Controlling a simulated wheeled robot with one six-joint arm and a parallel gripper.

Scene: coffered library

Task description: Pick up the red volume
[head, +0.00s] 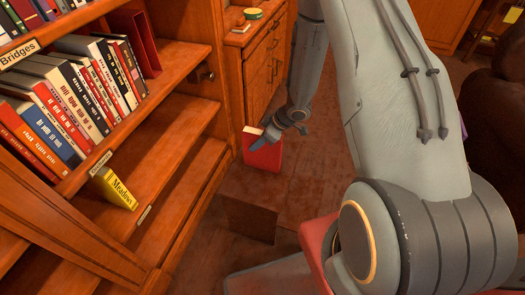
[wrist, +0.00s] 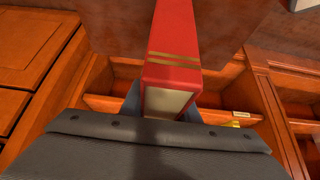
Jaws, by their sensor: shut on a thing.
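The red volume (head: 262,153) is a red book held off the shelves, in front of the cabinet in the head view. In the wrist view the red volume (wrist: 174,48) shows two gold bands and a pale page edge at its near end. My gripper (head: 272,132) is shut on it near its upper end in the head view. In the wrist view my gripper (wrist: 166,106) has one finger on each side of the book. The fingertips are partly hidden by the book and the dark gripper body.
A wooden bookcase (head: 180,112) stands at the left with several books on its upper shelf. A drawer cabinet (head: 262,58) stands behind. A brown box-like block (head: 249,218) is on the floor below.

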